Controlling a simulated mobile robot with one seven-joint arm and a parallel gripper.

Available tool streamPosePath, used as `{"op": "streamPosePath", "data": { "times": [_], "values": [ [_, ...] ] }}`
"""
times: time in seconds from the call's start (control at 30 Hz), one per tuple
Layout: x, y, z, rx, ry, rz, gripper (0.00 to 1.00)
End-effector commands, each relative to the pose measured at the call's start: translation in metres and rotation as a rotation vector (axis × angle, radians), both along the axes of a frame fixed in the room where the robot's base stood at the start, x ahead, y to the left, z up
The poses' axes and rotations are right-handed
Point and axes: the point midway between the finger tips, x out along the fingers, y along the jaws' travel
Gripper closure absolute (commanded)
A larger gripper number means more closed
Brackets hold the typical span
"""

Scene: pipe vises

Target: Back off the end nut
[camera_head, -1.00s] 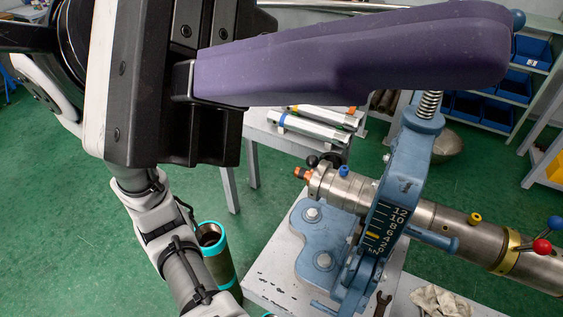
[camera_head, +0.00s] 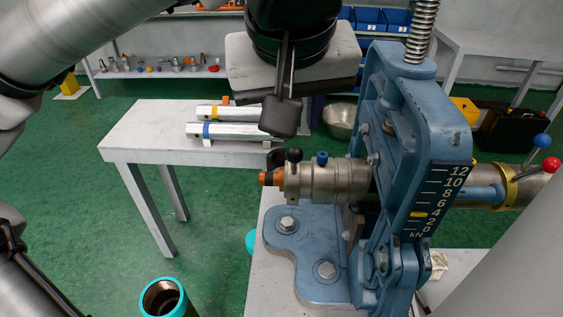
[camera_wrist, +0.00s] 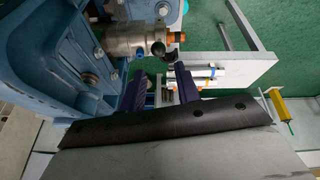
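A steel cylinder (camera_head: 325,182) lies level in a blue vise (camera_head: 395,180), its stepped end pointing left with an orange tip (camera_head: 270,178). A black-knobbed lever and a blue cap stand on top of this end. I cannot tell for sure which ring is the end nut. The cylinder end (camera_wrist: 127,42) and orange tip (camera_wrist: 177,37) also show in the wrist view. My gripper (camera_head: 281,118) is above the cylinder's left end, apart from it. In the wrist view my gripper (camera_wrist: 159,80) has its two purple fingers spread with nothing held between them.
The vise's kN scale (camera_head: 436,203) has a yellow pointer near 4. Capped metal cylinders (camera_head: 225,130) lie on a grey side table (camera_head: 140,140) behind left. A teal-rimmed pipe (camera_head: 165,298) stands at the lower left. Green floor is open between them.

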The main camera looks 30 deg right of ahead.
Motion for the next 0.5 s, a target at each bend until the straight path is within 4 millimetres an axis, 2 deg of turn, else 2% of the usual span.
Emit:
{"op": "streamPosePath", "data": {
  "times": [0.5],
  "values": [
    [0.029, -0.025, -0.094, -0.004, 0.006, -0.002, 0.67]
  ]
}}
